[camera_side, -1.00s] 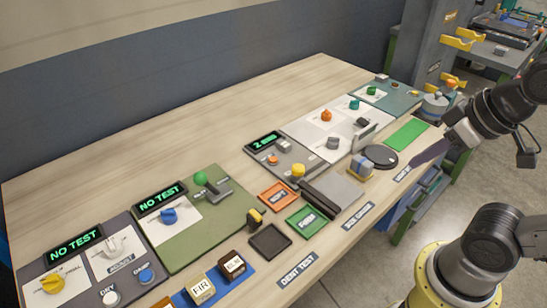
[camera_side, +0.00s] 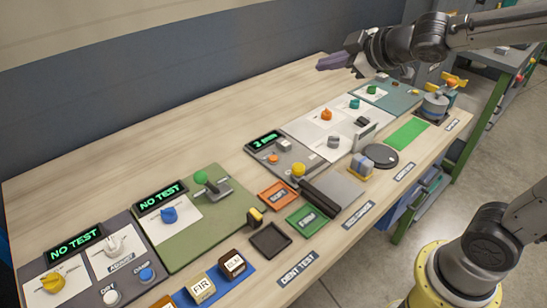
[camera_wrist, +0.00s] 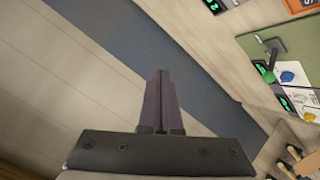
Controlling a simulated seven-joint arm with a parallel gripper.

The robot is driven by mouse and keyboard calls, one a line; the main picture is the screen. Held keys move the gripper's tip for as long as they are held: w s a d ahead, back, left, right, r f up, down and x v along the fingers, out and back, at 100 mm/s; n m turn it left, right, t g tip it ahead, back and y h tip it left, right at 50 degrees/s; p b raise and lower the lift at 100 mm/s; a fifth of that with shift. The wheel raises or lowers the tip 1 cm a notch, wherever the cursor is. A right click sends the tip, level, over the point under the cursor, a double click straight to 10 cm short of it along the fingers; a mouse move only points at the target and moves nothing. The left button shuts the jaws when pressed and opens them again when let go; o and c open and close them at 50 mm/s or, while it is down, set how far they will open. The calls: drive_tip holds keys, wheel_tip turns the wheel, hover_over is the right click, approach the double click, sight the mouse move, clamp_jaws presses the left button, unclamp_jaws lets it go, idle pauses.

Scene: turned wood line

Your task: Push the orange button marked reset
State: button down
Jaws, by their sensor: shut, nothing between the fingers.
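A small orange button (camera_side: 272,158) sits on a grey panel (camera_side: 300,166) below a green-lit display (camera_side: 264,141), beside a yellow knob (camera_side: 298,170). A larger orange knob (camera_side: 327,114) stands on the white panel behind. I cannot read a reset marking on either. My gripper (camera_side: 322,63) is raised at the back of the table in the side view, above and behind both, apart from everything. In the wrist view its dark fingers (camera_wrist: 160,74) are shut and empty, against the wall and floor-like background. The orange button is not clear in the wrist view.
A green panel (camera_side: 215,235) with a lever and blue knob and a dark panel (camera_side: 80,280) with several knobs lie at the left. Small trays, coloured blocks and a black disc (camera_side: 380,155) line the front edge. The back left of the table is bare.

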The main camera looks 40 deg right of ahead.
drive_tip(key=w+a+f+n+g+y, duration=0.1)
drive_tip(key=w+a+f+n+y, duration=0.2)
drive_tip(key=w+f, duration=0.35)
drive_tip(key=n+g, duration=0.2)
hover_over(278, 159)
wheel_tip(278, 159, down, 9)
drive_tip(key=shift+f, duration=0.35)
drive_tip(key=shift+f, duration=4.4)
drive_tip(key=shift+f, duration=0.2)
drive_tip(key=shift+f, duration=0.2)
